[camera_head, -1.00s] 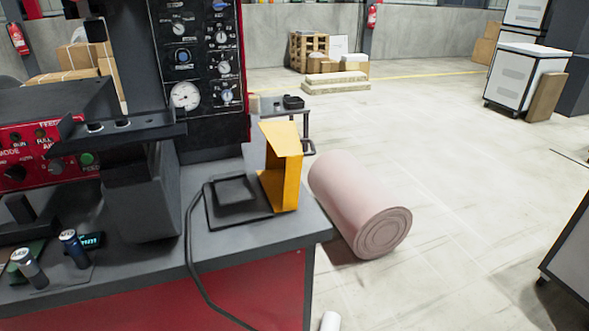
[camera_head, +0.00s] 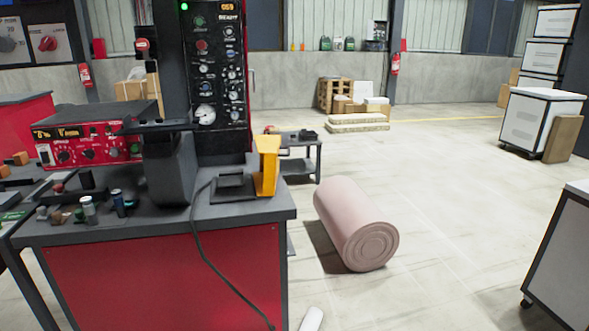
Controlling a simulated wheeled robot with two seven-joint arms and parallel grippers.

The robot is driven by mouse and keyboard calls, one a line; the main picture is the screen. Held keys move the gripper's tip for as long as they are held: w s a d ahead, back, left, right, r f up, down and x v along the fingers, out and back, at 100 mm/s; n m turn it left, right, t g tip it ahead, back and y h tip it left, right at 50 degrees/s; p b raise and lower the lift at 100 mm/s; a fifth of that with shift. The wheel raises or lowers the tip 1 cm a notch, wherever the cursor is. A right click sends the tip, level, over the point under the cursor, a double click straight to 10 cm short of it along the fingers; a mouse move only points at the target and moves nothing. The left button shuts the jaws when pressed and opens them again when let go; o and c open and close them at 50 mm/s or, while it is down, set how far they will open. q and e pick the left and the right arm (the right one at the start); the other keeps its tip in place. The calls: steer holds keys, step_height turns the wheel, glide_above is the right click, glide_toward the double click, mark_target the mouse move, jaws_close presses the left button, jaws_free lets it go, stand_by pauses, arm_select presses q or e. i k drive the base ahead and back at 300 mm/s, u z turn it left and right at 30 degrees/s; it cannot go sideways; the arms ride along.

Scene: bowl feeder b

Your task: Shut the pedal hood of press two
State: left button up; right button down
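The yellow pedal hood (camera_head: 267,163) stands upright at the right end of the press bench (camera_head: 240,214). It is open, swung up on the right side of a flat black pedal (camera_head: 234,185). A black cable runs from the pedal down the red bench front. The press (camera_head: 170,165) stands just left of the pedal. No number on the press is readable. Neither of my grippers is in view.
A pink roll (camera_head: 350,220) lies on the floor right of the bench. A small dark cart (camera_head: 300,158) stands behind the bench. White cabinets (camera_head: 538,120) stand at the right. The floor between roll and cabinets is clear. Several small cylinders (camera_head: 89,211) stand on the bench's left part.

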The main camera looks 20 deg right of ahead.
mark_target(269, 146)
steer(key=z, duration=0.85)
steer(key=i, duration=0.8)
steer(key=z, duration=0.85)
steer(key=i, duration=1.05)
steer(key=u, duration=1)
steer(key=i, duration=0.75)
steer(key=u, duration=0.85)
steer(key=k, duration=1)
steer(key=z, duration=1.55)
steer(key=i, duration=1.1)
steer(key=u, duration=1.7)
